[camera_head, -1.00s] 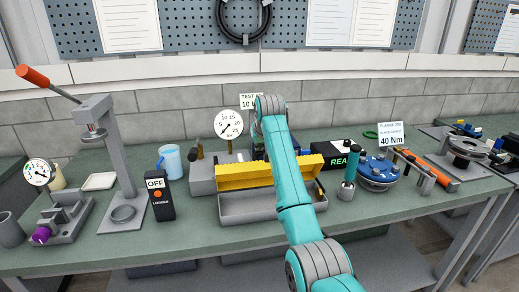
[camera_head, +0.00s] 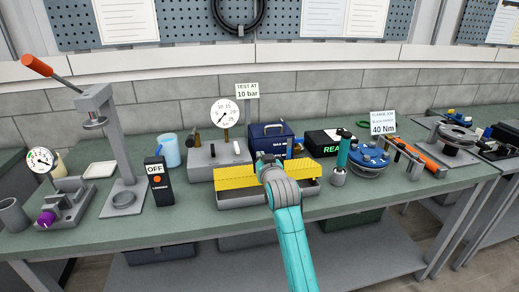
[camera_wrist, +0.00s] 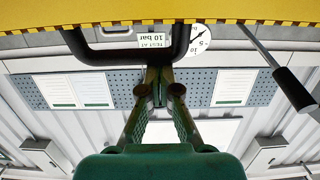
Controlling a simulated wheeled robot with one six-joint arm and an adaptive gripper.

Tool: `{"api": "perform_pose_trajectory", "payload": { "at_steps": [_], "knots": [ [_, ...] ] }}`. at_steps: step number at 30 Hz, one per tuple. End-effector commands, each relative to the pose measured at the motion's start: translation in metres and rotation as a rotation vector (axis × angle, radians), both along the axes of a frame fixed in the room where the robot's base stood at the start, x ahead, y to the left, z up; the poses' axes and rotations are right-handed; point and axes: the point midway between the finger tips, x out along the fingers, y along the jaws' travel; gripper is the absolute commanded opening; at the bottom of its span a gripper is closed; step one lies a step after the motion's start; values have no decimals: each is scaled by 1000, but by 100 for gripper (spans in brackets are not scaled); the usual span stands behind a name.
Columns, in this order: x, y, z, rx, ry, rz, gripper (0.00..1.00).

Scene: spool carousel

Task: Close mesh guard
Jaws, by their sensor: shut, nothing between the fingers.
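The yellow mesh guard (camera_head: 235,178) is on the long grey housing (camera_head: 232,199) in the middle of the bench. It covers the upper part of the housing, and a grey strip shows below it. In the wrist view the guard's toothed yellow edge (camera_wrist: 200,12) runs across the top. A black U-shaped bar (camera_wrist: 105,57) hangs just below it. My gripper (camera_wrist: 158,78) is shut and empty, its fingertips close to this bar; I cannot tell whether they touch. In the head view my own arm hides the fingers and part of the guard.
A pressure gauge (camera_head: 224,113) and blue box (camera_head: 270,140) stand behind the guard. An OFF switch box (camera_head: 158,182) and lever press (camera_head: 123,198) are to the left. A teal-handled tool (camera_head: 342,155) and blue flange (camera_head: 369,158) are to the right.

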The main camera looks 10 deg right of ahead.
Motion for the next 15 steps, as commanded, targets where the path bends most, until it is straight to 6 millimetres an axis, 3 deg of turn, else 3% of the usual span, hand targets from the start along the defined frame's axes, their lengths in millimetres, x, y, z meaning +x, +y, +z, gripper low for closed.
{"api": "perform_pose_trajectory", "payload": {
  "at_steps": [15],
  "knots": [
    [-31,0,-29,0,-50,1,0]
  ]
}}
